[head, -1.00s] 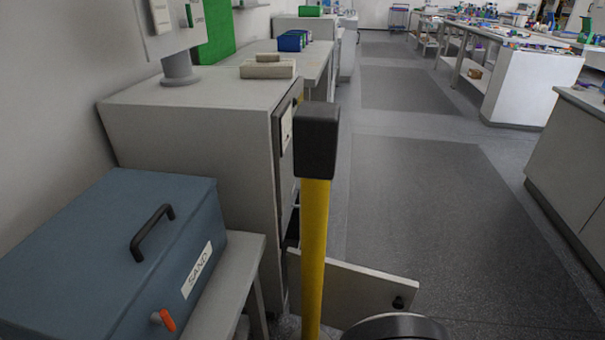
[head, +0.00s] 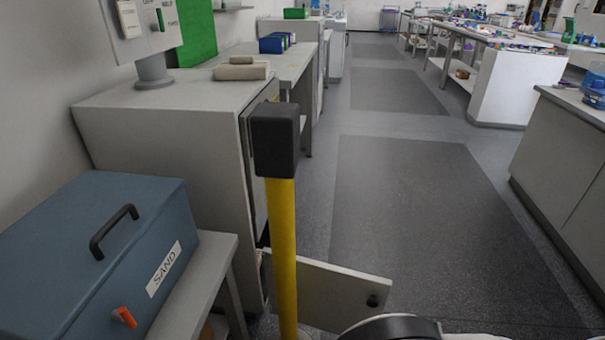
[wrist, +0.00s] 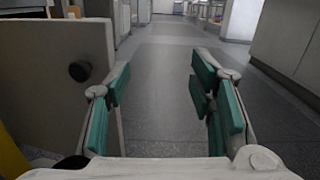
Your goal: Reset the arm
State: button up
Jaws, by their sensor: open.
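My gripper (wrist: 160,102) shows in the wrist view with its two teal-padded fingers spread wide. Nothing is between them; they face along the open floor. In the wrist view an open cabinet door (wrist: 60,85) with a black knob stands close to the left of the fingers. The same door shows low in the head view (head: 325,293), attached to the grey cabinet (head: 165,150). In the head view a rounded white and black part of my arm (head: 400,328) shows at the bottom edge; the gripper itself is not visible there.
A yellow post with a black cap (head: 283,220) stands in front of the cabinet. A blue box labelled SAND (head: 75,250) sits on a low grey bench (head: 195,290) at left. The aisle floor (head: 420,200) is clear. A counter (head: 570,150) bounds it at right.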

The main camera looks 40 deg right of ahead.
jog(key=w+d+r+n+t+y, duration=0.1)
jog(key=w+r+n+t+y, duration=0.3)
jog(key=w+r+n+y, duration=0.4)
jog(key=w+d+r+n+t+y, duration=0.1)
jog(key=w+r+n+t+y, duration=0.35)
jog(key=r, duration=0.55)
jog(key=w+a+r+n+g+y, duration=0.7)
jog(key=w+a+r+n+y, duration=0.4)
jog(key=r+y, duration=0.2)
jog(key=a+r+n+g, duration=0.5)
jog(key=a+g, duration=0.1)
jog(key=a, duration=0.3)
jog(key=a+r+n+g, duration=0.5)
jog(key=a+g, duration=0.1)
jog(key=a, duration=0.2)
jog(key=s+a+r+n+h, duration=0.35)
jog(key=s+n+h, duration=0.2)
jog(key=s, duration=0.25)
jog(key=s+a+r+n+h, duration=0.2)
jog(key=s+a+n+h, duration=0.3)
jog(key=s+n, duration=0.15)
notch_tip(320, 180, up, 24)
jog(key=t+p, duration=0.3)
jog(key=p, duration=1.9)
jog(key=shift+s+d+r+h+p, duration=0.25)
jog(key=shift+s+d+h+p, duration=0.05)
jog(key=shift+s+d, duration=0.05)
